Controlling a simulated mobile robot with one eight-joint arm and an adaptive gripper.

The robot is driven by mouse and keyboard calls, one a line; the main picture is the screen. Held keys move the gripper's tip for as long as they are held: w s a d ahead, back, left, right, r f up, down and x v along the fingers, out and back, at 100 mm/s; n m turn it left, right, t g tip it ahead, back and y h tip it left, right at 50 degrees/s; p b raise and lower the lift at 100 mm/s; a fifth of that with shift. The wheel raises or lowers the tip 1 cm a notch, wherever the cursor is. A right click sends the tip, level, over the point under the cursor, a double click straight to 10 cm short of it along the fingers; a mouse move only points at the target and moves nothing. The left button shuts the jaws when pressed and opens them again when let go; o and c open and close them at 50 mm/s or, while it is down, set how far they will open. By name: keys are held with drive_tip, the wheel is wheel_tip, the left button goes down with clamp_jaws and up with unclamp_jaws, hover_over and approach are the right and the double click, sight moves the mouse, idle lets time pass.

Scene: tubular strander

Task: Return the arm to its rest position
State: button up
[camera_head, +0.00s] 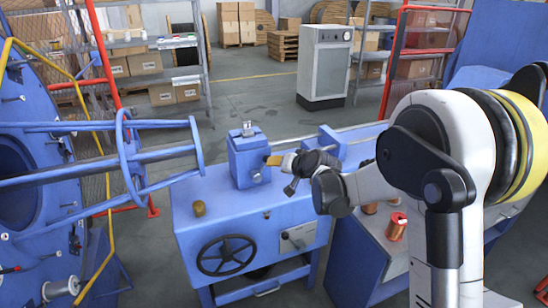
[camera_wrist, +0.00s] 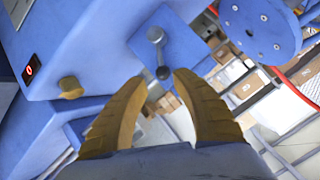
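My arm (camera_head: 440,120) reaches in from the right in the head view. My gripper (camera_head: 274,160) is beside the right face of a blue block (camera_head: 246,160) on the blue machine. In the wrist view my gripper (camera_wrist: 162,77) has two tan ridged fingers spread apart, with nothing held between them. No marked rest position is visible.
A blue machine table with a black handwheel (camera_head: 226,255) stands below my gripper. A blue ring frame (camera_head: 130,155) is at left. Spools (camera_head: 396,227) sit on a cabinet below my arm. A grey cabinet (camera_head: 325,65), shelves and boxes stand behind on open floor.

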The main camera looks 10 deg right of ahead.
drive_tip(key=s+d+r+n+g+h, duration=0.15)
drive_tip(key=s+r, duration=0.25)
drive_tip(key=s, duration=0.6)
drive_tip(key=s+d+r+g, duration=0.1)
drive_tip(key=s+d+r, duration=0.3)
drive_tip(key=s, duration=0.6)
drive_tip(key=s+d+f+h, duration=0.1)
drive_tip(key=s+d, duration=0.1)
drive_tip(key=s, duration=0.8)
drive_tip(key=s+d+f+n+g+h, duration=0.1)
drive_tip(key=s+d+f+h, duration=0.1)
drive_tip(key=s, duration=0.9)
drive_tip(key=shift+d, duration=0.1)
